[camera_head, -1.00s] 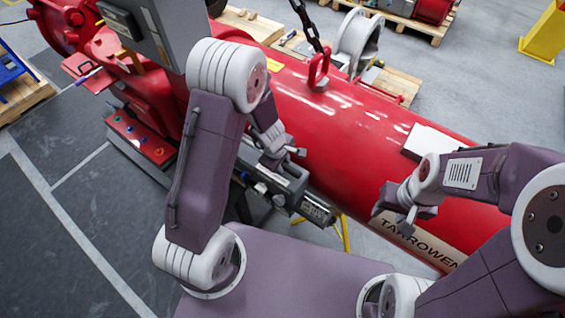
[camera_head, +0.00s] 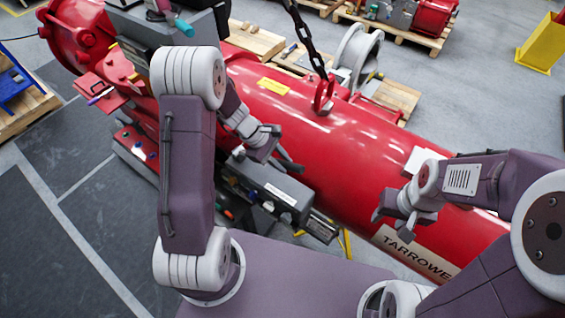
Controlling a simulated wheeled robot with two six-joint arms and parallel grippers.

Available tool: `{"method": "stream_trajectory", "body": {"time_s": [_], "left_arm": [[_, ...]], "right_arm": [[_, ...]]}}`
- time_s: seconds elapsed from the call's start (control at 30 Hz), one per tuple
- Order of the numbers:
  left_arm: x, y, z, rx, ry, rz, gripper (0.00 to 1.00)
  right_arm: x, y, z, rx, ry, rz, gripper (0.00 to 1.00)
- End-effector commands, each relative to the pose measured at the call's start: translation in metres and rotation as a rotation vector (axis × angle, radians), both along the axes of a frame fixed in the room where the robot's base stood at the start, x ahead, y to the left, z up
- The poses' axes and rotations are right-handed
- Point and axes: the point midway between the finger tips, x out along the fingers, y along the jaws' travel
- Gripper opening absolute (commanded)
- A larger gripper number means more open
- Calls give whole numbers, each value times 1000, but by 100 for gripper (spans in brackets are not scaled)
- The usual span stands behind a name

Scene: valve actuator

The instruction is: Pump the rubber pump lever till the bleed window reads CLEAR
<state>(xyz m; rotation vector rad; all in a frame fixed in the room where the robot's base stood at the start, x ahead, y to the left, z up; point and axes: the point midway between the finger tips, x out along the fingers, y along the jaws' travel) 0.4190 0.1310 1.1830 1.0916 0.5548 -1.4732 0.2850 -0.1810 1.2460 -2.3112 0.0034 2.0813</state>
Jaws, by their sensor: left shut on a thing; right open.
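My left gripper (camera_head: 271,146) is shut on a dark lever (camera_head: 291,166), which I take to be the rubber pump lever. The lever stands just above a grey pump box (camera_head: 268,190) beside the red cylinder; the gripper hides part of it. A small dark framed unit (camera_head: 321,227) sits at the box's right end. I cannot make out any reading, and I cannot tell which part is the bleed window. My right gripper (camera_head: 386,212) is open and empty over the right part of the cylinder, apart from the pump.
The large red cylinder (camera_head: 345,150) runs across the middle. A chain (camera_head: 303,38) hangs to its lifting eye.

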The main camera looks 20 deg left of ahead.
Motion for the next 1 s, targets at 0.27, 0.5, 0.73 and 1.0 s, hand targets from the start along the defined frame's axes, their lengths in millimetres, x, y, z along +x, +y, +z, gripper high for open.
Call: {"method": "stream_trajectory", "body": {"time_s": [0.27, 0.5, 0.73, 1.0], "left_arm": [[-1, -2, 1, -3, 2, -1, 46], [-1, 0, 3, -4, 1, -3, 46], [-4, 25, 39, -1, -4, 1, 46], [-8, 45, 74, -4, 1, -1, 46]], "right_arm": [[0, 0, 0, 0, 0, 0, 46], [0, 0, -1, 0, 0, 0, 46], [0, 0, -15, 0, 0, 0, 46], [0, 0, -23, 0, 0, 0, 46]]}}
